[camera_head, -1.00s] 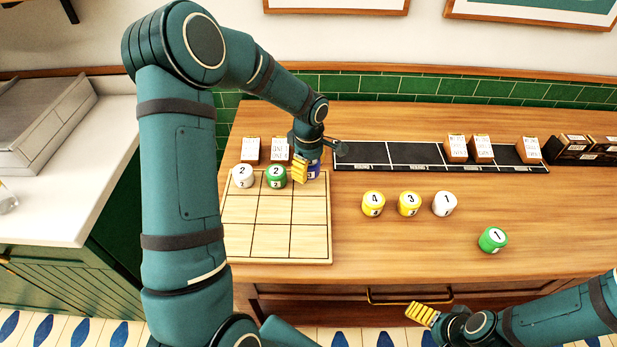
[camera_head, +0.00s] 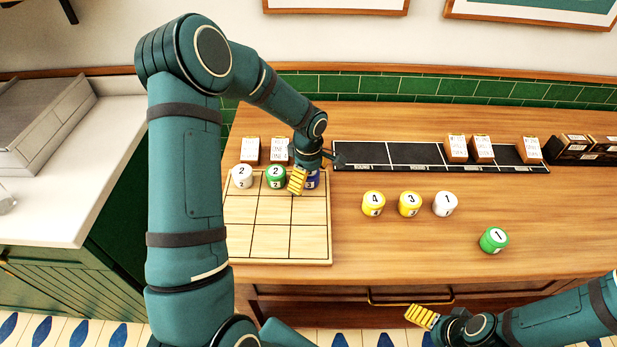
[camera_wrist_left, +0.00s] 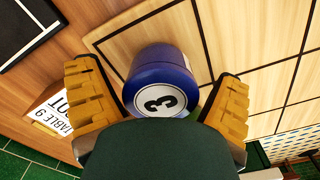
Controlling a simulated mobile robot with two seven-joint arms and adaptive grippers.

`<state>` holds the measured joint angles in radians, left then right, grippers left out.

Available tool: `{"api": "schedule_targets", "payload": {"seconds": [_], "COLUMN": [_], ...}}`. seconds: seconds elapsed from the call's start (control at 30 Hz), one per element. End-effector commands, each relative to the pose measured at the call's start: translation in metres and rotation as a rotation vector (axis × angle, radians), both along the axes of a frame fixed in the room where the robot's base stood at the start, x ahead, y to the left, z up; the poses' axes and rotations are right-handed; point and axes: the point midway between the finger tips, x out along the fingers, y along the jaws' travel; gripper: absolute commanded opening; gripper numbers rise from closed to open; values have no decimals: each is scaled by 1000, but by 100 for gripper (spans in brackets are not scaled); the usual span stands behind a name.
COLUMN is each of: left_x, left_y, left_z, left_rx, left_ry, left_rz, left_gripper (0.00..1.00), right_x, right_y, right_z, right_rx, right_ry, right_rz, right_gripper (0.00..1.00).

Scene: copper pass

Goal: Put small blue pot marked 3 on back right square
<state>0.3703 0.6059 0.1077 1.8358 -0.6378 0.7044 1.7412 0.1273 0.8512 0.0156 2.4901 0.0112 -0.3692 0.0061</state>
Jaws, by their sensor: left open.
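The small blue pot marked 3 (camera_head: 313,180) stands on the back right square of the wooden grid board (camera_head: 271,242), mostly hidden behind my left gripper in the head view. In the left wrist view the blue pot (camera_wrist_left: 160,82) sits between the two yellow fingers, with a gap at each side. My left gripper (camera_head: 298,181) is open around it. A white pot marked 2 (camera_head: 242,176) stands on the back left square and a green pot marked 2 (camera_head: 276,177) on the back middle square. My right gripper (camera_head: 422,316) hangs at the counter's front edge, away from the pots.
Yellow pots marked 4 (camera_head: 373,203) and 3 (camera_head: 410,204), a white pot marked 1 (camera_head: 445,203) and a green pot marked 1 (camera_head: 493,240) stand to the right. A black strip (camera_head: 415,155) with labelled boxes lies behind. The board's front two rows are empty.

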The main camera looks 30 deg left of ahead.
Motion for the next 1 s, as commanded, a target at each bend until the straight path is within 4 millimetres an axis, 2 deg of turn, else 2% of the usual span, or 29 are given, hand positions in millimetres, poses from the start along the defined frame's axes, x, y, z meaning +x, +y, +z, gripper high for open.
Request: {"api": "schedule_targets", "payload": {"seconds": [0.17,0.27,0.7,0.83,1.0], "left_x": [0,1,0,0,0], "left_y": [0,0,0,0,0], "left_z": [2,11,97,113,122], "left_rx": [0,1,1,1,0], "left_ry": [0,-3,-4,-2,-1], "left_rz": [0,0,0,0,0], "left_gripper": [93,93,93,93,93], "right_x": [1,2,4,5,5], "right_y": [0,0,-1,-1,-1], "right_z": [2,5,13,14,14], "right_rx": [0,0,-2,-2,-2], "right_ry": [-2,-4,-10,-11,-11], "right_rz": [-1,-3,-7,-8,-9], "right_gripper": [90,90,90,90,90]}}
